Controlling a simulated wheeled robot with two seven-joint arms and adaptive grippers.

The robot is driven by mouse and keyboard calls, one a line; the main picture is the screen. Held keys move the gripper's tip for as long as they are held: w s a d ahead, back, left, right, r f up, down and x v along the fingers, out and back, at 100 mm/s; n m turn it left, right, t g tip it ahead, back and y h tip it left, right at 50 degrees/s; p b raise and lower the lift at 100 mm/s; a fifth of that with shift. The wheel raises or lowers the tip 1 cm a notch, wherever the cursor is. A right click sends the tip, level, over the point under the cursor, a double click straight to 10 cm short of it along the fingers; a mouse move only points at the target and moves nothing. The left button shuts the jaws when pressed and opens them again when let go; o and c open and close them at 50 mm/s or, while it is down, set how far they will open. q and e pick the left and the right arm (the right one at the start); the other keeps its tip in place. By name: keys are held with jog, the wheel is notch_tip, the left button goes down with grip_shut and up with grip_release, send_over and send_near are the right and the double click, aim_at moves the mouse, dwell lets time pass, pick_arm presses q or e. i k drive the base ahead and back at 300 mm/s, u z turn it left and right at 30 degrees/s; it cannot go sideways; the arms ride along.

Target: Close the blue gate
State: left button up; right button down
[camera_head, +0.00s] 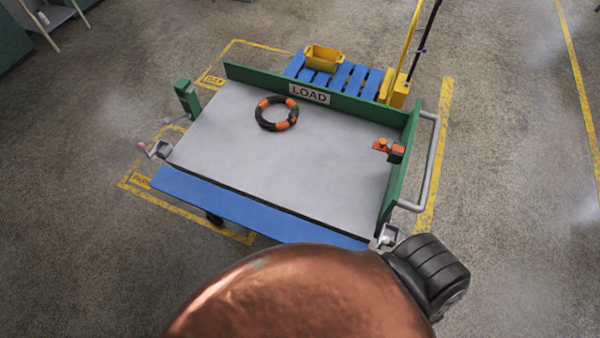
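The blue gate (245,207) is a long flat panel along the near edge of a cart with a grey deck (290,160). It looks lowered, lying outward from the deck rather than standing up like the green walls. A grey metal fitting with a pink knob (155,149) is at the left end of that edge. A similar metal fitting (388,237) is at the right end, just past the gate's corner. Neither of my grippers can be made out in the head view. A large copper-coloured rounded shape and a black ribbed part fill the lower middle.
Green walls with a LOAD sign (309,93) stand at the deck's back and right. A black-and-orange ring (277,113) and an orange-black item (390,148) are on or by the deck. A blue pallet (340,77) with a yellow bin (324,57) lies behind. A green post (187,98) stands left.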

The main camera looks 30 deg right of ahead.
aim_at(284, 228)
jog(key=z, duration=1.1)
jog(key=k, duration=0.7)
jog(key=u, duration=0.5)
